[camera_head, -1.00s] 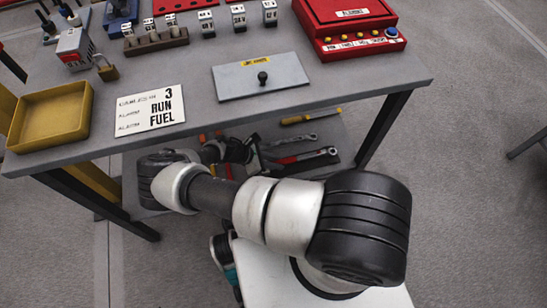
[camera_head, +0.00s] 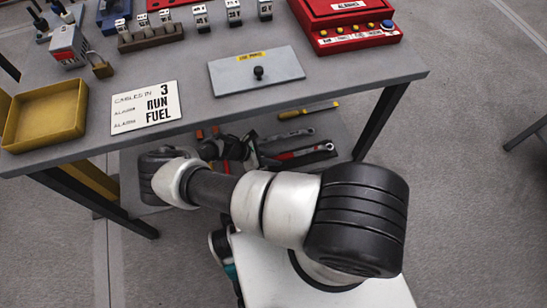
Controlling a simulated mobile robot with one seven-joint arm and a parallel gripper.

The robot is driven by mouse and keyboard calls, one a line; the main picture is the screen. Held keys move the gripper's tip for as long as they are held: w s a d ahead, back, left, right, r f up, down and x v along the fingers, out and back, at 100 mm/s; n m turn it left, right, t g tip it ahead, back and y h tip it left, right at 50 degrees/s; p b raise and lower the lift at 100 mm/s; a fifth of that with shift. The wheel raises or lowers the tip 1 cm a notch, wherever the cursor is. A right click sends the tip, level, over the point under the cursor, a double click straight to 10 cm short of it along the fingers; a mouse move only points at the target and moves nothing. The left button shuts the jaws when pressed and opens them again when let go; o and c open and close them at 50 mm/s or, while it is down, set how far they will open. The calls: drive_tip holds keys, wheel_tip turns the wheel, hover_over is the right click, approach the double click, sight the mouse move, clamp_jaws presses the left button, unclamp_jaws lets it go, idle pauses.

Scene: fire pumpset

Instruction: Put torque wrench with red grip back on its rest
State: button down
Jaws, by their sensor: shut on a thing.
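My gripper (camera_head: 252,152) is small and partly hidden behind my arm, low over the shelf under the workbench. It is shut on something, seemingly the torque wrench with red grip. A red strip (camera_head: 226,166) shows just left of the fingers and may be part of that wrench; most of it is hidden. Another tool with a red handle and grey head (camera_head: 303,153) lies on the shelf right of my gripper. I cannot make out the rest for the wrench.
The workbench top (camera_head: 200,100) overhangs the lower shelf (camera_head: 335,133). A spanner (camera_head: 290,136) and a yellow-handled screwdriver (camera_head: 308,110) lie on the shelf. The bench's black right leg (camera_head: 380,122) stands beside it. A yellow tray (camera_head: 45,118) sits on the bench.

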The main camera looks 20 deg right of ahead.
drive_tip(key=shift+f, duration=0.15)
drive_tip(key=c, duration=1.5)
unclamp_jaws()
drive_tip(key=shift+c, duration=0.2)
